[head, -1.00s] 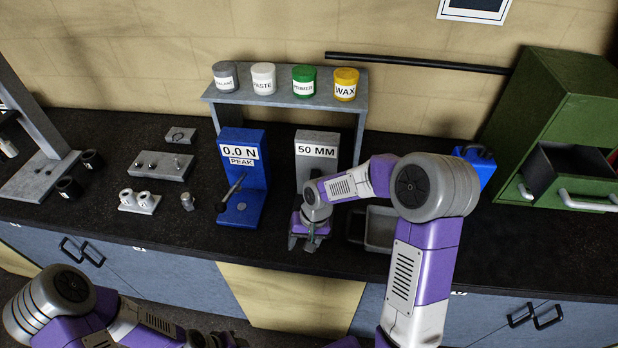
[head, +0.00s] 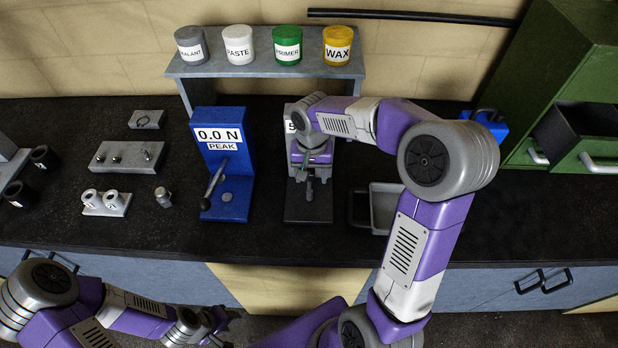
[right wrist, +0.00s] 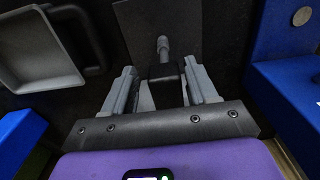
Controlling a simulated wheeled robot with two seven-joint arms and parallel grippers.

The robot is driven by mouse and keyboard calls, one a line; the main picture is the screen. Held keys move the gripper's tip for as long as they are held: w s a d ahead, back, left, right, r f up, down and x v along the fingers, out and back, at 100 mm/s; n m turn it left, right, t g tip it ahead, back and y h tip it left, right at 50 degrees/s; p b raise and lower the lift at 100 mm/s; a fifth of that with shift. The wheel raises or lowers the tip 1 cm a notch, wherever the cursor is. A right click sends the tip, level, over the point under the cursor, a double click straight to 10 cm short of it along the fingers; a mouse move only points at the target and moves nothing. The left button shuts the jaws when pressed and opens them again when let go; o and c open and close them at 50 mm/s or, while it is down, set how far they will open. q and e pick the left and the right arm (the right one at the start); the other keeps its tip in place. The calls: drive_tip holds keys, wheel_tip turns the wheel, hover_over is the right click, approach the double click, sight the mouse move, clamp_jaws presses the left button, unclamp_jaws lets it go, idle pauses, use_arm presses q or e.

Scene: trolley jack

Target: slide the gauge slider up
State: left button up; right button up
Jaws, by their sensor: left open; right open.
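The gauge is a grey upright stand with a dark base plate (head: 308,214); my right arm covers most of its label. My right gripper (head: 309,174) is in front of the stand, above the base. In the right wrist view, its two grey fingers (right wrist: 162,88) are apart. A dark block (right wrist: 164,73) with a grey knobbed pin (right wrist: 163,46), apparently the slider, shows between them. I cannot tell whether either finger touches it. My left gripper (head: 217,338) is low at the bottom edge of the head view, open and away from the bench.
A blue force stand (head: 222,165) with a lever stands left of the gauge. A grey tray (head: 386,205) lies to its right. A shelf (head: 265,70) with several jars is behind. A green drawer cabinet (head: 575,85) stands far right.

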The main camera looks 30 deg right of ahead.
drive_tip(key=shift+w+d+f, duration=0.25)
drive_tip(key=shift+w+f, duration=0.3)
drive_tip(key=shift+f, duration=0.3)
drive_tip(key=shift+a+f, duration=0.1)
drive_tip(key=shift+f, duration=0.1)
drive_tip(key=shift+s+a+r, duration=0.3)
drive_tip(key=shift+s+a, duration=0.2)
drive_tip(key=shift+a, duration=0.1)
drive_tip(key=shift+w+d+f, duration=0.2)
drive_tip(key=shift+d, duration=0.05)
drive_tip(key=shift+c, duration=2)
drive_tip(key=shift+s+a, duration=0.1)
clamp_jaws()
